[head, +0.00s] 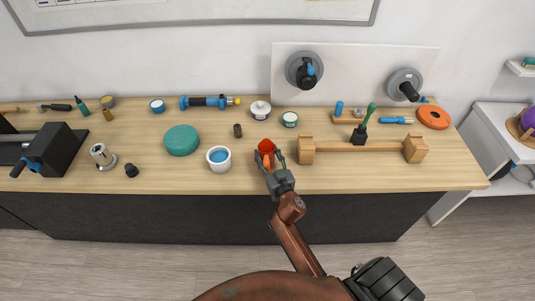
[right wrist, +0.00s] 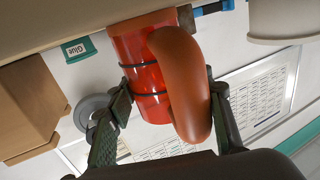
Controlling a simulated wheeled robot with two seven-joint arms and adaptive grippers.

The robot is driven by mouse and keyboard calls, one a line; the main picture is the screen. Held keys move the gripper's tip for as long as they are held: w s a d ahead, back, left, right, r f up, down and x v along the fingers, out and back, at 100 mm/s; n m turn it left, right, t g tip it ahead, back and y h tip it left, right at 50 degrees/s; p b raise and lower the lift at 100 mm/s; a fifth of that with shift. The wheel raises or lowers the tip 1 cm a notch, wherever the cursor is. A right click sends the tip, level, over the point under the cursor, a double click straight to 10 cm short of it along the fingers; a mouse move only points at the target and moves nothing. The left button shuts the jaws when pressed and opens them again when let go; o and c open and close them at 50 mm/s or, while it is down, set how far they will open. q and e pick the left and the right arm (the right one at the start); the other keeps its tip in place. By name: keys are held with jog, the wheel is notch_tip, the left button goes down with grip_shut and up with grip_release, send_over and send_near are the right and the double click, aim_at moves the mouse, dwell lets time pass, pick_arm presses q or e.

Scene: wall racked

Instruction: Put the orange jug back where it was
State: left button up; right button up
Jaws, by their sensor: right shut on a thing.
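The orange jug (head: 266,146) is at the front of the wooden workbench (head: 335,180), left of the wooden rack. In the right wrist view the jug (right wrist: 140,72) has a red-orange body with dark bands and a thick orange handle (right wrist: 182,85). My right gripper (head: 271,163) is shut on the jug, with one finger on each side of it. In the head view the gripper hides much of the jug's lower part. I cannot tell whether the jug touches the bench. My left gripper is not in view.
A white cup with blue contents (head: 219,159) stands left of the jug. The wooden rack (head: 362,147) is to its right. A green round lid (head: 182,140), a glue tub (head: 289,119) and a small brown cylinder (head: 237,130) are nearby. Bare bench lies between them.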

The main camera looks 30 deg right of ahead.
jog(key=o, duration=1.3)
jog(key=shift+r, duration=0.1)
jog(key=v, duration=1.2)
jog(key=shift+r, duration=0.1)
